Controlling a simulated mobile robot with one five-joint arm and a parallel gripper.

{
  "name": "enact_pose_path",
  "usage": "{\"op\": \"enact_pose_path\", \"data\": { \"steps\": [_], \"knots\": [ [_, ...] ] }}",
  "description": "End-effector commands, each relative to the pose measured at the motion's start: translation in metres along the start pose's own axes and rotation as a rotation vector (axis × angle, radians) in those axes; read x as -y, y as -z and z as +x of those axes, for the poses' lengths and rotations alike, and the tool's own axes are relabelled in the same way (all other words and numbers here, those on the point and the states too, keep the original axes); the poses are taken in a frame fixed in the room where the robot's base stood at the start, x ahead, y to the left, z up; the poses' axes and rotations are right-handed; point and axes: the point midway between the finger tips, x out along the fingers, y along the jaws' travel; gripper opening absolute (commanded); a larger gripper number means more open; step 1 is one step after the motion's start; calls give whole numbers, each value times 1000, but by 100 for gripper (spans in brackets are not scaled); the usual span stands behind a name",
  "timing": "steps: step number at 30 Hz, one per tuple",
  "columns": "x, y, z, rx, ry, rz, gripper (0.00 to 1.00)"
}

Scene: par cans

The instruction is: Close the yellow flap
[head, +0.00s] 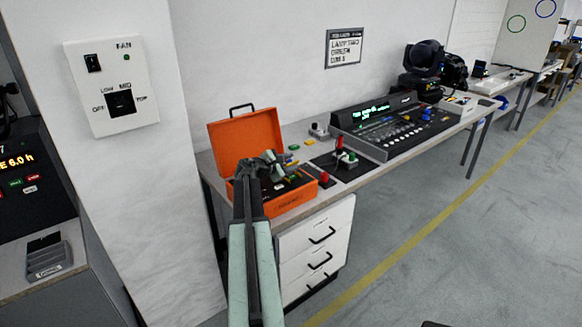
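I cannot make out a clearly yellow flap in the head view. The open lid (240,138) that I see is orange and stands upright at the back of an orange case (292,198) on the bench. The case holds small dark and coloured parts, partly hidden by my arm. My gripper (276,165) appears over the case, in front of the lid's lower right part. Its fingers are small and dark against the contents, so I cannot tell whether they are open or shut, or whether they touch anything.
Small yellow and green pieces (294,147) lie right of the lid. A panel with a red lever (339,143), a lighting console (395,125) and a black moving-head lamp (424,60) stand farther along the bench. White drawers (316,250) are below.

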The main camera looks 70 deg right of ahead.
Motion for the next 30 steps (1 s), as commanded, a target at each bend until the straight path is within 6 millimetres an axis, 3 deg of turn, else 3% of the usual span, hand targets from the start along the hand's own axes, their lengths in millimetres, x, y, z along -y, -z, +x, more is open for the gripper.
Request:
{"op": "enact_pose_path", "data": {
  "steps": [7,12,30],
  "knots": [
    [0,-1,4,-1,0,1,38],
    [0,0,4,-1,0,1,0],
    [-2,0,4,-1,-5,0,0]
  ]
}}
